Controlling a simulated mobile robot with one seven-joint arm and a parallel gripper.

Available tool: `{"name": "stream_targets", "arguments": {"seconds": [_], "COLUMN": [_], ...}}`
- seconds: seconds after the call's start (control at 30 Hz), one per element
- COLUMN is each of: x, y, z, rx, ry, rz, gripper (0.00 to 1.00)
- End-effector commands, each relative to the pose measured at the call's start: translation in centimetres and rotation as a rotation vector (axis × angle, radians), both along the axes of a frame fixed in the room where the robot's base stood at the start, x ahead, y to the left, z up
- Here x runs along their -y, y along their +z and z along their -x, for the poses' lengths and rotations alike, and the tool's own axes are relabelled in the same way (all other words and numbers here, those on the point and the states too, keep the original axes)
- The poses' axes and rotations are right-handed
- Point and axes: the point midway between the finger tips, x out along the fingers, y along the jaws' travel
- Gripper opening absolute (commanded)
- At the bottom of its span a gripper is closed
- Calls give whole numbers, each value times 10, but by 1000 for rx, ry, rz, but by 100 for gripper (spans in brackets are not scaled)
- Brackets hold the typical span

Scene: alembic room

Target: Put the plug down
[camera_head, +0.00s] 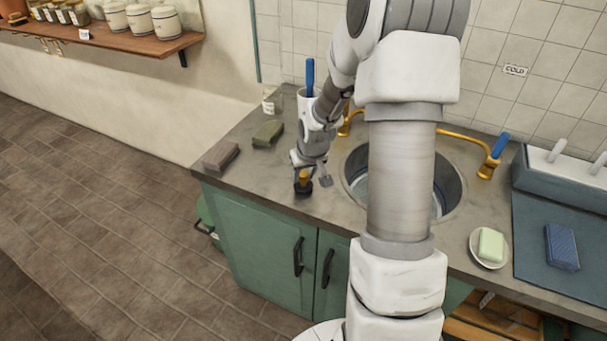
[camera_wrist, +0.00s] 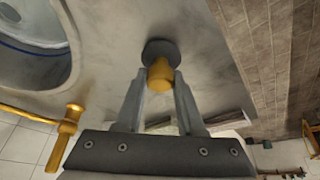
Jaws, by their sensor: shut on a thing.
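The plug (camera_head: 303,187) has a dark round base and a brass-coloured knob on top. It is at the counter's front edge, left of the sink. My gripper (camera_head: 305,175) is over it, with its fingers shut on the knob. In the wrist view the plug (camera_wrist: 157,50) shows its dark disc beyond the fingertips, and my gripper (camera_wrist: 160,78) has a finger on each side of the brass knob. The disc looks at or very close to the counter top (camera_head: 255,175); I cannot tell whether it touches.
The round sink (camera_head: 451,180) lies right of my gripper, partly hidden by my arm. A cup with a blue-handled tool (camera_head: 310,78) stands behind. A soap dish (camera_head: 489,262) is at right.

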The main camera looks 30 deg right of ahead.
Motion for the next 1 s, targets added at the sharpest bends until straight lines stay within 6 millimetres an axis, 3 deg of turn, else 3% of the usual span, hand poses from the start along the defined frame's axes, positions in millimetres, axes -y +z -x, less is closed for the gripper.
{"name": "stream_targets", "arguments": {"seconds": [0.1,0.13,0.27,0.67,1.0], "x": [0,0,0,0,-2], "y": [-5,-3,-3,3,59], "z": [0,0,0,0,23], "rx": [0,0,0,0,3], "ry": [0,0,0,0,-2], "rz": [0,0,0,0,2], "gripper": [0,43,66,68,68]}}
